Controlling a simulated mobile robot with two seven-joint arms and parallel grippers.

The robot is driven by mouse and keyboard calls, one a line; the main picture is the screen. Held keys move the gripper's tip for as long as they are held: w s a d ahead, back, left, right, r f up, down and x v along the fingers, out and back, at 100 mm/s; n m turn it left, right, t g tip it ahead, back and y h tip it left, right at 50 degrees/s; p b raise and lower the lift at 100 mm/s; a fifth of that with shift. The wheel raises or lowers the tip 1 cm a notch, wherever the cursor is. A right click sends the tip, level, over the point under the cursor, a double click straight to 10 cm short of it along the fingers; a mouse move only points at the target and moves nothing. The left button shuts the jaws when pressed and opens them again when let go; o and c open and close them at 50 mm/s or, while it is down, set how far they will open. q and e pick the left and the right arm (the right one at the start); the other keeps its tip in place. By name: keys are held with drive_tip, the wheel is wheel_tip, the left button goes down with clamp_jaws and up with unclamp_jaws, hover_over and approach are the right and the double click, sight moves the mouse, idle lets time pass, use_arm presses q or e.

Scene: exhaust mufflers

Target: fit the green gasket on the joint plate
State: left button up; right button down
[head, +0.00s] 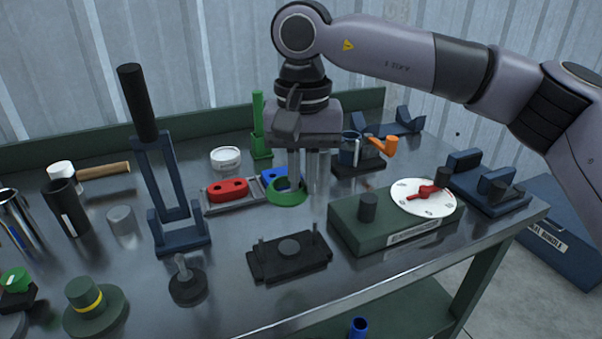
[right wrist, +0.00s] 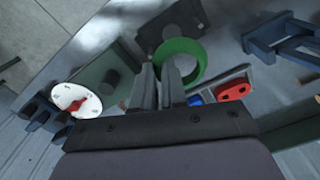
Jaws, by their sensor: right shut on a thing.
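The green gasket (head: 288,197) is a ring, held above the table in front of the tray. It also shows in the right wrist view (right wrist: 201,58). My right gripper (head: 308,192) points down and is shut on one side of the ring's wall, with the rest of the ring sticking out to the left in the head view. The joint plate (head: 289,262) is a flat black plate with a round centre and upright pins, lying near the table's front edge. It is bare, below and in front of the gasket. In the right wrist view the plate (right wrist: 188,15) is partly hidden behind the ring. My left gripper is out of view.
A grey tray (head: 228,208) holds a red gasket (head: 228,190) and a blue gasket (head: 272,177). A green block with a white dial (head: 424,197) stands right of the plate. A dark blue stand (head: 180,240) and a black knobbed base (head: 187,285) stand left.

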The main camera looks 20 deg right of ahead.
drive_tip(key=shift+f+b, duration=0.65)
drive_tip(key=shift+f, duration=0.5)
drive_tip(key=shift+f+b, duration=1.3)
drive_tip(key=shift+f, duration=0.75)
drive_tip(key=shift+f, duration=0.2)
drive_tip(key=shift+f+b, duration=0.8)
drive_tip(key=shift+f, duration=0.2)
drive_tip(key=shift+f+b, duration=0.6)
drive_tip(key=shift+f, duration=0.3)
